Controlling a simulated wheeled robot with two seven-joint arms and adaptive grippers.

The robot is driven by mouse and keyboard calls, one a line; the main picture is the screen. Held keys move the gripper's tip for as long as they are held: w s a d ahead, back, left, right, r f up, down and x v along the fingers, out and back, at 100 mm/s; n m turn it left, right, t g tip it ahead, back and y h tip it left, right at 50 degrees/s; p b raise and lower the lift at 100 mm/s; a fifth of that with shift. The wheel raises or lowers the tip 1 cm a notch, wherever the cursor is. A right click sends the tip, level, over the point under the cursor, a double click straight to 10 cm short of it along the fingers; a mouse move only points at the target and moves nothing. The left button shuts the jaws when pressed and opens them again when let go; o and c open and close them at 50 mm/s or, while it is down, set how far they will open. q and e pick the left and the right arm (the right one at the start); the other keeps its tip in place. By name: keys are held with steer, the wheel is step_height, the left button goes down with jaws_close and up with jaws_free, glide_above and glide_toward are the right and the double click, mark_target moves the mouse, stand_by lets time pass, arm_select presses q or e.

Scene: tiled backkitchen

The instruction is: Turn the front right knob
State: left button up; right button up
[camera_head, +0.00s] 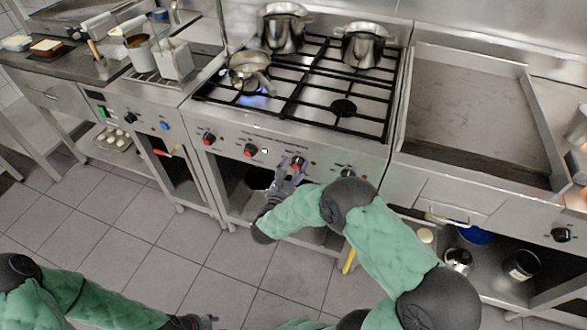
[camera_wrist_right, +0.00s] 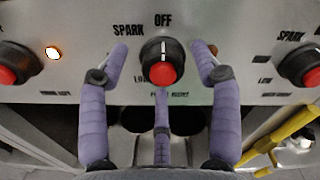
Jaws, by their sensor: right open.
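The stove's control panel carries a row of black knobs with red caps. The knob in front of my right gripper (camera_head: 291,168) shows in the head view (camera_head: 299,162), and in the right wrist view this knob (camera_wrist_right: 162,63) has its white mark pointing up at OFF. The label below it is partly hidden by a finger. My right gripper (camera_wrist_right: 160,52) is open, with one purple finger on each side of the knob and a third below; the side fingertips look apart from it. My left gripper (camera_head: 196,322) is at the bottom edge, mostly cut off.
A neighbouring knob (camera_wrist_right: 16,64) is at left with a lit indicator (camera_wrist_right: 53,52); another knob (camera_wrist_right: 302,66) is at right. A pan (camera_head: 247,70) stands over a blue flame; pots (camera_head: 363,45) stand behind. Open shelves lie below the panel, and a yellow handle (camera_wrist_right: 282,133) is at lower right.

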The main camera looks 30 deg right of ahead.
steer(key=v, duration=1.2)
steer(key=shift+w, duration=0.15)
steer(key=w+a+f+n+g+y+p, duration=0.1)
steer(key=a+f+n+y+p, duration=0.15)
steer(key=f+n+y, duration=0.6)
steer(key=w+a+f+n+g+y+p, duration=0.1)
steer(key=a+f+n+g+y+p, duration=0.2)
steer(key=n, duration=1)
steer(key=s+a+f+n+g+y+p, duration=0.1)
steer(key=s+a+f+n+g+y, duration=0.2)
steer(key=s+n, duration=0.4)
steer(key=s+a+f+n+g+y+p, duration=0.1)
steer(key=s+a+f+n+g+y, duration=0.2)
steer(key=s+n, duration=0.5)
steer(key=s+a+g, duration=0.1)
steer(key=s, duration=0.2)
steer(key=shift+s+a+f, duration=0.25)
steer(key=shift+s+f, duration=0.1)
steer(key=shift+f, duration=0.05)
steer(key=shift+n, duration=0.25)
